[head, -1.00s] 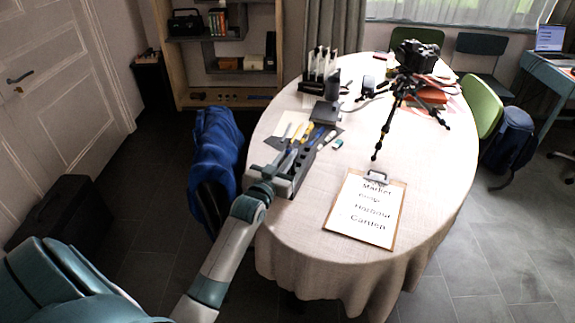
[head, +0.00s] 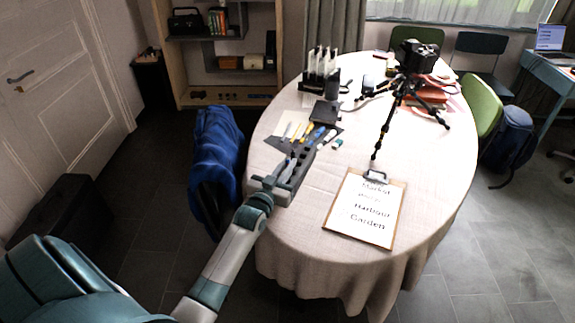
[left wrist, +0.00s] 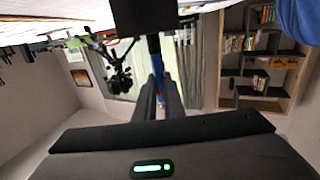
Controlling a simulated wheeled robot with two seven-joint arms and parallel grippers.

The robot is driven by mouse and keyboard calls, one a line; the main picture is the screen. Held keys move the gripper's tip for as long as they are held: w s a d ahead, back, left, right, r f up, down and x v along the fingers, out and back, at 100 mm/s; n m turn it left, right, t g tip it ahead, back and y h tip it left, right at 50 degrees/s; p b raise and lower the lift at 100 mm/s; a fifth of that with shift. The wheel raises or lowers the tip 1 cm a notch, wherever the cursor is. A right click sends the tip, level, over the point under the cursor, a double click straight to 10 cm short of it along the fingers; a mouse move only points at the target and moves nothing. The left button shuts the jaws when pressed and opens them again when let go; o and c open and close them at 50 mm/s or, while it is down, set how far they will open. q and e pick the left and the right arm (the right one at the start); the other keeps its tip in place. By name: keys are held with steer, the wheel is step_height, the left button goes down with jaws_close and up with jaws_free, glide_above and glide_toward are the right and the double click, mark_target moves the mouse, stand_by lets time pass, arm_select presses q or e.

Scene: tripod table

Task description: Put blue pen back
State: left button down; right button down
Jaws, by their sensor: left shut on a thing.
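My left gripper (head: 288,176) is at the near left edge of the table, right at the grey pen holder (head: 306,158), which has dark round holes in its top. In the left wrist view its fingers (left wrist: 160,92) are closed around a narrow blue strip, the blue pen (left wrist: 164,76). The pen's lower end and whether it sits in a hole cannot be made out. Another blue pen-like item (head: 316,136) lies on the dark mat (head: 333,131) behind the holder. My right gripper is out of view.
Yellow and white tools (head: 298,130) lie on the mat. A clipboard (head: 366,210) lies to the right, with a tripod and camera (head: 400,90) behind it. A chair with a blue jacket (head: 217,155) stands left of the table. The tablecloth between holder and clipboard is clear.

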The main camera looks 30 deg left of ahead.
arm_select(q)
steer(key=shift+f, duration=0.1)
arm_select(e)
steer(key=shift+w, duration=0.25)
arm_select(q)
steer(key=c, duration=1.8)
jaws_free()
steer(key=shift+c, duration=0.2)
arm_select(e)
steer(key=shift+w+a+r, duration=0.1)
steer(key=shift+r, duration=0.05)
